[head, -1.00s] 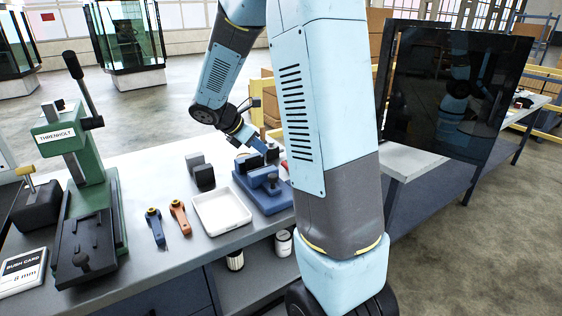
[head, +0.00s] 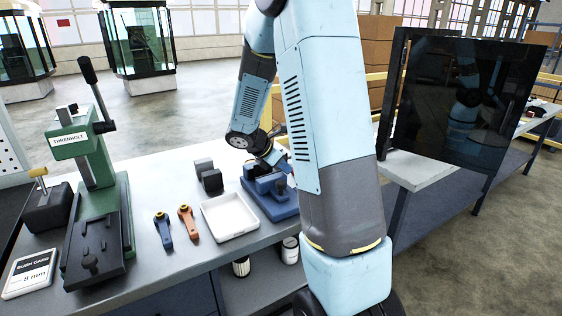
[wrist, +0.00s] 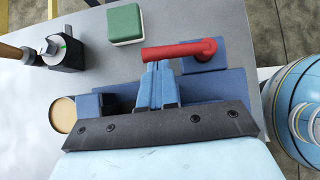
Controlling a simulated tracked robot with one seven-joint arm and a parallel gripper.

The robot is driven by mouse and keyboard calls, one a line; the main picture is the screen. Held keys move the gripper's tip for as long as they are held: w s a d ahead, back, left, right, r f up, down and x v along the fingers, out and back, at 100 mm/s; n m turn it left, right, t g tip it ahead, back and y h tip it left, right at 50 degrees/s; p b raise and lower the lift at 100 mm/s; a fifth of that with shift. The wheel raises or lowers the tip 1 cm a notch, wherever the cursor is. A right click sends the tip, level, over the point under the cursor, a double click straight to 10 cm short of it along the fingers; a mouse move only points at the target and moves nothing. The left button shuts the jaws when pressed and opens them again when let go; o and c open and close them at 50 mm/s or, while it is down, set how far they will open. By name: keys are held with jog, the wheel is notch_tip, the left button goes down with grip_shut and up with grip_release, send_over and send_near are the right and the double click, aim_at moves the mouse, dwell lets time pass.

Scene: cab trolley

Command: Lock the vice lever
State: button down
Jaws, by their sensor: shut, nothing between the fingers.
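The blue vice (head: 268,207) stands on the bench, partly behind my arm in the head view. In the wrist view its blue body (wrist: 228,88) lies below a red lever (wrist: 180,51). The lever lies nearly level across the picture, with its round pivot end at the right on a blue block. My gripper (wrist: 158,66) is shut and empty, its blue fingertips right at the lower side of the lever's left half. I cannot tell whether they touch it. In the head view my gripper (head: 278,160) is just above the vice; the lever is hidden there.
A white tray (head: 229,233), blue and orange handled tools (head: 163,230) and dark blocks (head: 209,179) lie left of the vice. A green press (head: 98,170) stands farther left. In the wrist view a green block (wrist: 125,23) and a wooden-handled dark block (wrist: 64,53) lie beyond the lever.

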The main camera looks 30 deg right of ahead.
jog(key=shift+d+f, duration=0.3)
jog(key=shift+f, duration=0.1)
jog(key=shift+d, duration=0.35)
jog(key=shift+a, duration=0.25)
jog(key=shift+w+d+m+g, duration=0.15)
jog(key=shift+m+g, duration=0.15)
jog(key=shift+m, duration=0.1)
